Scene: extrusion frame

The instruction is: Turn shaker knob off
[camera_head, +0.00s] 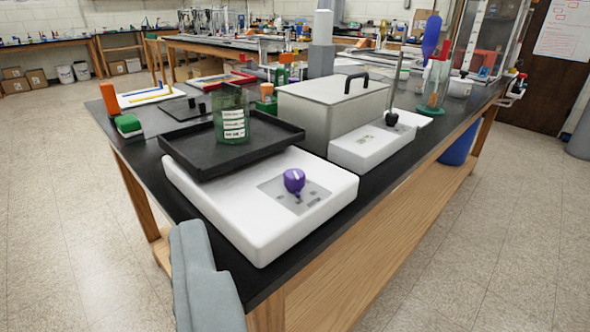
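The shaker (262,203) is a white, low box at the near corner of the black bench. A purple knob (294,181) stands on its grey control panel at the right side. A black tray (180,150) sits on top of the shaker, with a green-tinted beaker (231,118) with a white label in it. A smooth grey part, seemingly of my gripper (203,280), shows at the bottom left, in front of the bench edge. It appears apart from the knob, and no pair of fingertips can be made out.
A grey lidded box (334,108) with a black handle stands behind the shaker. A second white device (372,146) with a dark upright rod is to its right. The floor (480,240) at right is clear.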

